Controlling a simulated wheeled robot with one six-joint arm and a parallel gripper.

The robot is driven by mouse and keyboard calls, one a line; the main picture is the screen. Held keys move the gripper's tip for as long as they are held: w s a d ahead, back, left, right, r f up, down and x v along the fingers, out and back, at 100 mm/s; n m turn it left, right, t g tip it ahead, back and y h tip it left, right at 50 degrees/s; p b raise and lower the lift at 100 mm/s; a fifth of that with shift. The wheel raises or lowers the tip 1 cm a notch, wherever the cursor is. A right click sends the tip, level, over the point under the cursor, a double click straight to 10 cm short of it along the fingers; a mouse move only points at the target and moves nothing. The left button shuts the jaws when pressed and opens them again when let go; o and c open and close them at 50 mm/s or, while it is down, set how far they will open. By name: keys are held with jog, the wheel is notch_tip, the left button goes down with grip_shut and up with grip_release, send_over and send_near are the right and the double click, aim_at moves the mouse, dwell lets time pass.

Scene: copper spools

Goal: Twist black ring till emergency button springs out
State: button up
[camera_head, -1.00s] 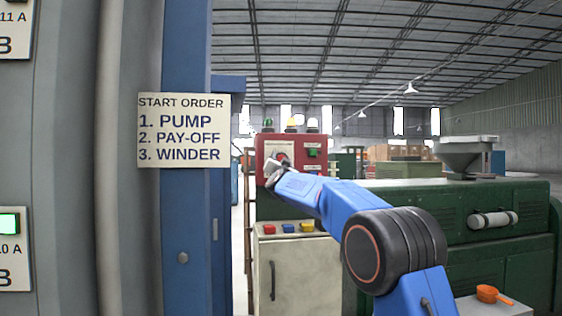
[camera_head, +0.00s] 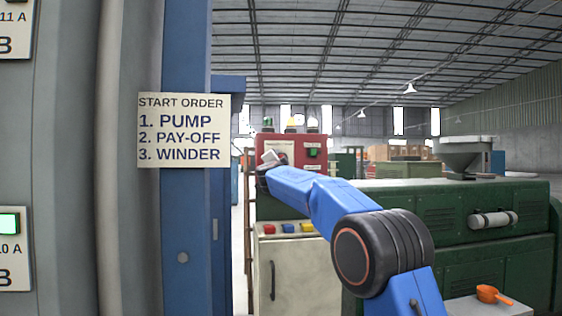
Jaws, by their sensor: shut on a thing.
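My gripper (camera_head: 271,158) is at the front of a red control box (camera_head: 300,144), over a pale plate on its left part. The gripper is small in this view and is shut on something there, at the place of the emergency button. The black ring and the button are mostly hidden by the gripper and my blue wrist, so I cannot tell whether the button is in or out. A green button (camera_head: 313,152) shows on the box to the right of the gripper.
A pale cabinet (camera_head: 285,270) stands below the box, with red, blue and yellow blocks on top. A green machine (camera_head: 460,215) with a grey hopper fills the right. A blue post (camera_head: 185,230) with a start-order sign (camera_head: 183,130) stands at left.

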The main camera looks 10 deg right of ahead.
jog(key=o, duration=1.1)
jog(key=shift+c, duration=0.2)
jog(key=v, duration=1.7)
jog(key=shift+s, duration=0.2)
jog(key=shift+a, duration=0.1)
